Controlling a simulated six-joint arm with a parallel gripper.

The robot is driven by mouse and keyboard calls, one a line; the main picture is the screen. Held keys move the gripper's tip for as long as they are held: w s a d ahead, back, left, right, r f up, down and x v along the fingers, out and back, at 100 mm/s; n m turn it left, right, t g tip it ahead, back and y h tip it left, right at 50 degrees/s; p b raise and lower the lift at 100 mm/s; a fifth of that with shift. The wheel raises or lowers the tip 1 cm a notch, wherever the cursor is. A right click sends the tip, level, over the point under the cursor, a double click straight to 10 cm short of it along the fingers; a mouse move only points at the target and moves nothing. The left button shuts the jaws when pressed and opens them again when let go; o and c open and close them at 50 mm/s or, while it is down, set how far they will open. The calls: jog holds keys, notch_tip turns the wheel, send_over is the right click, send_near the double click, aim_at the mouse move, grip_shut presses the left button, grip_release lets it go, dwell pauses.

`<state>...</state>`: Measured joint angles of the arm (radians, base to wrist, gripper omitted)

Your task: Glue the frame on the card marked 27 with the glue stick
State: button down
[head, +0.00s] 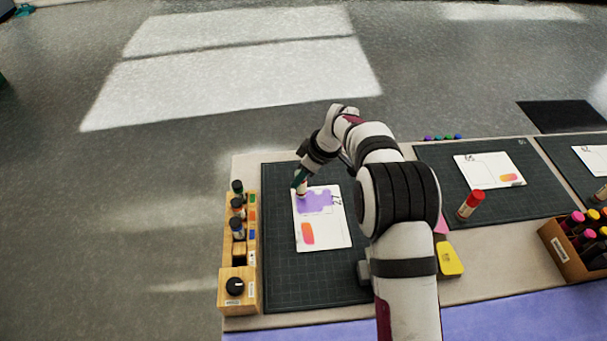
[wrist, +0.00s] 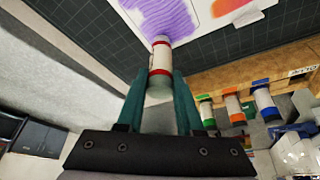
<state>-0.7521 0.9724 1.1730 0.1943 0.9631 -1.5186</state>
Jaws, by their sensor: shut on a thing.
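The card marked 27 (head: 334,236) lies on a dark gridded mat (head: 279,278), white with an orange-pink patch. Purple glue (head: 313,203) covers much of its upper part with an uneven edge; it also shows as streaks in the wrist view (wrist: 162,18). My gripper (head: 301,184) is above the card's upper left corner. In the wrist view its teal fingers (wrist: 160,88) are shut on the glue stick (wrist: 160,58), white with red bands. The stick's tip is at the purple area; whether it touches the card is unclear.
A wooden rack (head: 238,275) with several dark-capped bottles and a black knob stands left of the mat. Another mat with a card (head: 480,166), a red-capped stick (head: 471,204), a yellow block (head: 450,258) and a box of sticks (head: 568,264) lie right.

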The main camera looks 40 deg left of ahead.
notch_tip(320, 180, up, 7)
dwell(0.4)
jog(key=shift+w, duration=0.1)
jog(key=w+d+r+m+t, duration=0.1)
jog(key=w+d+r+m, duration=0.25)
jog(key=d, duration=0.45)
jog(key=w+d+r+m+t+h, duration=0.1)
jog(key=w+d+r+m+t, duration=0.15)
jog(key=d+r, duration=0.4)
jog(key=w+d+r+m, duration=0.2)
jog(key=d+r+m, duration=0.15)
jog(key=d, duration=0.55)
jog(key=s+d+r+m+h, duration=0.1)
jog(key=s+d+r+m, duration=0.1)
jog(key=d, duration=0.4)
jog(key=s+d+r+m+t+h, duration=0.1)
jog(key=s+d+r+m, duration=0.1)
jog(key=d+m, duration=0.3)
jog(key=s+d+r+m+h, duration=0.1)
jog(key=s+d+r+m, duration=0.1)
jog(key=d, duration=0.7)
jog(key=shift+s+d+m+t+h, duration=0.2)
jog(key=shift+m+t+h, duration=0.15)
jog(key=shift+m, duration=0.3)
jog(key=shift+a+f, duration=0.1)
